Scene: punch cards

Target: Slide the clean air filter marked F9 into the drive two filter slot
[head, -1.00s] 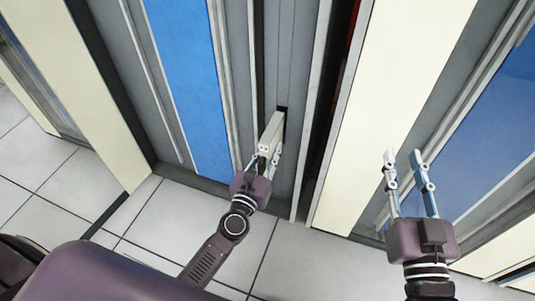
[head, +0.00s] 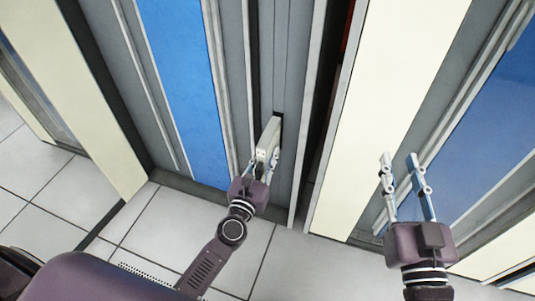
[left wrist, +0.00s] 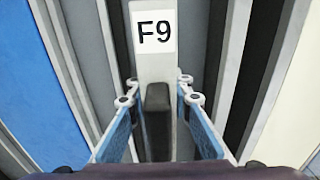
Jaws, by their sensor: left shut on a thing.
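The air filter (head: 267,138) is a pale, narrow block. Its far end is inside the dark filter slot (head: 279,117) in the grey cabinet front, and its near part sticks out. In the left wrist view its white label (left wrist: 155,31) reads F9, with a dark grip (left wrist: 158,120) below it. My left gripper (head: 261,166) is shut on the filter's near end, with a finger on each side. The part of the filter inside the slot is hidden. My right gripper (head: 399,161) is open and empty, in front of the cabinets at the right.
A blue panel (head: 183,80) stands left of the slot. A dark gap (head: 328,100) and a cream panel (head: 395,100) are to its right. Pale floor tiles (head: 150,225) are clear below. Grey ridges flank the filter closely.

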